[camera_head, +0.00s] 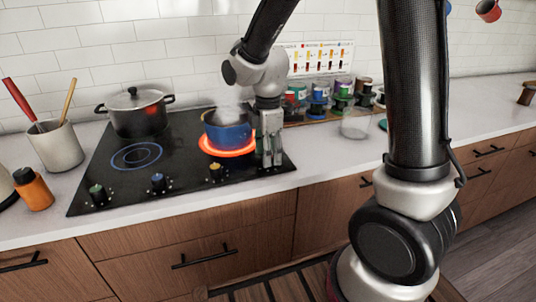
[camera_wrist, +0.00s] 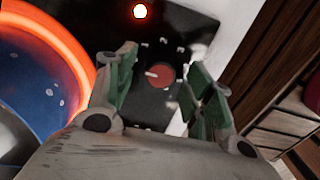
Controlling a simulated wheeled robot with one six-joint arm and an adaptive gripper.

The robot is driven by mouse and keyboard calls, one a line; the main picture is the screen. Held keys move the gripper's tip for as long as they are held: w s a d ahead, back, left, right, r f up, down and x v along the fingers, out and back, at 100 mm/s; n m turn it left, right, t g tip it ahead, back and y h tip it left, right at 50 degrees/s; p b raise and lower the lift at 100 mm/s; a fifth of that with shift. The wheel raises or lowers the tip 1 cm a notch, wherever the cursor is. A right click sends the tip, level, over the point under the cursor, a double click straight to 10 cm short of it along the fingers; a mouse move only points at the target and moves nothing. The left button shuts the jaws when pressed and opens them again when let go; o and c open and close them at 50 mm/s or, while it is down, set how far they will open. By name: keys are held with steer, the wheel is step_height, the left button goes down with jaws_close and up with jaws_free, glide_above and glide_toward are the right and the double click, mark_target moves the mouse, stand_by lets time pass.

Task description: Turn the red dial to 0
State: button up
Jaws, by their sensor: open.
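The red dial (camera_wrist: 160,76) sits on the black stove top, with a pale pointer mark on it and small white marks around it. In the wrist view it lies between the two green-padded fingers of my open gripper (camera_wrist: 163,88), with a gap on each side. In the head view my gripper (camera_head: 270,150) points down over the right front corner of the stove and hides the dial. The burner (camera_head: 232,152) beside it glows orange-red under a blue pot (camera_head: 228,133) that steams. I cannot read the dial's numbers.
A lidded dark pot (camera_head: 137,112) stands at the back left. Jars (camera_head: 318,98) stand behind my gripper; the counter to the right is mostly clear.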

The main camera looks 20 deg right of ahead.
step_height(320, 180, up, 11)
stand_by(0.3)
steer(key=s+d+r+m+t, duration=0.2)
steer(key=s+d+m, duration=0.5)
steer(key=s+m, duration=0.2)
steer(key=s+d+r+m+t, duration=0.2)
steer(key=s+d+r+m, duration=0.1)
steer(key=s+d+m, duration=0.4)
steer(key=s+m, duration=0.2)
steer(key=s, duration=0.1)
steer(key=shift+d, duration=0.4)
steer(key=shift+r, duration=0.1)
